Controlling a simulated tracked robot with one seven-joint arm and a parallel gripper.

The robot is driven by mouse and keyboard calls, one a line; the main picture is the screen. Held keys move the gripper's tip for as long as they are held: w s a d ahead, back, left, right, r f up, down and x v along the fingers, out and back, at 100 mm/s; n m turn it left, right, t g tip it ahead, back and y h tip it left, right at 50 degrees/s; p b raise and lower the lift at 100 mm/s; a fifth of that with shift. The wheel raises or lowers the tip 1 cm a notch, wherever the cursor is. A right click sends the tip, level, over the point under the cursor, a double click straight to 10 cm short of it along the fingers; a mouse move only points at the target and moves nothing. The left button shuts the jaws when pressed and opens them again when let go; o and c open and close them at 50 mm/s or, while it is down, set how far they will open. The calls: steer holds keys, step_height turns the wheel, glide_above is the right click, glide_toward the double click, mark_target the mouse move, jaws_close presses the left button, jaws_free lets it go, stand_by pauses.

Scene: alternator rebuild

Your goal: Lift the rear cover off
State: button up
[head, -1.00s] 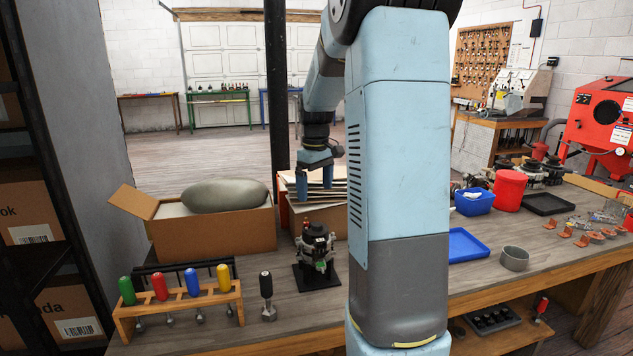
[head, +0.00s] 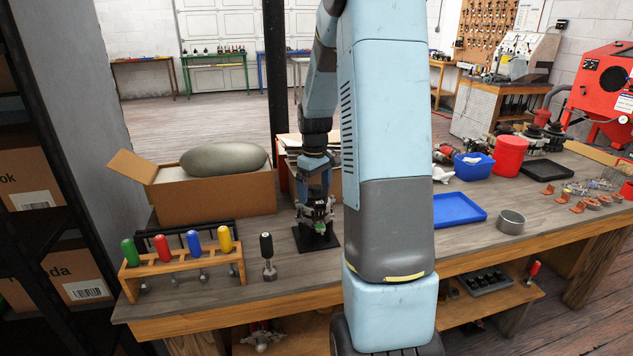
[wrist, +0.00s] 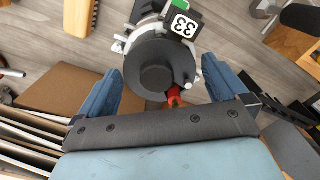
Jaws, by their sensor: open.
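The alternator (head: 317,212) stands on a black base plate (head: 328,242) on the bench. In the wrist view its round dark rear cover (wrist: 155,66) faces up, with a tag reading 33 beside it and a small red part at its edge. My gripper (head: 313,190) is right above the alternator in the head view. In the wrist view the open fingers of my gripper (wrist: 163,92) lie on either side of the cover, with a gap on both sides. Contact cannot be made out.
An open cardboard box with a grey-green bulky item (head: 223,160) stands to the left. A rack of coloured screwdrivers (head: 185,262) and a black-handled tool (head: 267,257) are in front. A blue tray (head: 458,209) and a grey metal cup (head: 511,221) lie right.

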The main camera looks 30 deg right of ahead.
mark_target(315, 186)
steer(key=c, duration=0.9)
steer(key=shift+r, duration=0.45)
stand_by(1.0)
steer(key=shift+r, duration=0.35)
steer(key=shift+r, duration=0.2)
steer(key=shift+r, duration=1.05)
steer(key=shift+r, duration=0.25)
steer(key=shift+r, duration=0.3)
